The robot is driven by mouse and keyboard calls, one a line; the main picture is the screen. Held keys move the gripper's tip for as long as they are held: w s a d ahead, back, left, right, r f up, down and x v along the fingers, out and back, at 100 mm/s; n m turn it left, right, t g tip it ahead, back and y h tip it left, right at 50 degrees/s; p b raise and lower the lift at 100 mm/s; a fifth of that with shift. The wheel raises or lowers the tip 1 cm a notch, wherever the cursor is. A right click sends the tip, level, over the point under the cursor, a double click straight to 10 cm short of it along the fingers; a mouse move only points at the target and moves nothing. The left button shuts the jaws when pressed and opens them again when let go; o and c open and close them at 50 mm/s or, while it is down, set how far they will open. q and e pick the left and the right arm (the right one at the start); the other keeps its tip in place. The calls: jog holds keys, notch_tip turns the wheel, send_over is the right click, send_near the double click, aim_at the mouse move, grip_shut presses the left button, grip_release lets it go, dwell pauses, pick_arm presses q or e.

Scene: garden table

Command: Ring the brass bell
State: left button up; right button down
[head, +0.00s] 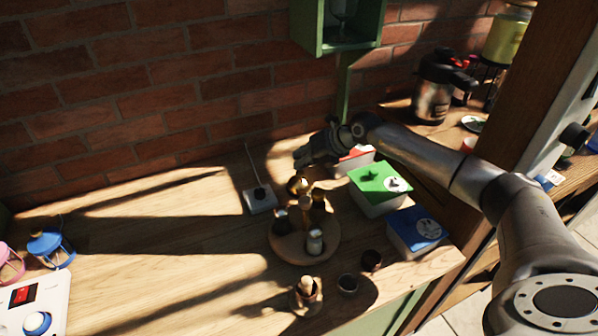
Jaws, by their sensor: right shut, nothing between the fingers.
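The brass bell appears to be the shiny golden rounded piece (298,185) at the back of a round wooden tray (287,247) in the head view. Other brass-coloured and dark items crowd around it, so its full shape is hard to make out. My right gripper (303,161) is shut and empty. It shows just above and behind the golden piece in the picture, with its arm coming in from the right. Whether the fingers touch the piece cannot be told. My left gripper is out of view.
A green-lidded box (372,180) and a blue-lidded box (408,236) stand right of the tray. A small device with an antenna (260,200) is on its left. Small cups (347,283) stand in front. The table's left middle is clear; a brick wall rises behind.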

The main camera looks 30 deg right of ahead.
jog(key=shift+f, duration=0.2)
dwell(0.5)
jog(key=shift+f, duration=0.25)
jog(key=shift+f+b, duration=0.15)
jog(key=shift+b, duration=0.15)
dwell(0.3)
jog(key=shift+r+p, duration=0.6)
jog(key=shift+r, duration=0.1)
notch_tip(320, 180, up, 6)
jog(key=p, duration=0.4)
jog(key=shift+p, duration=0.3)
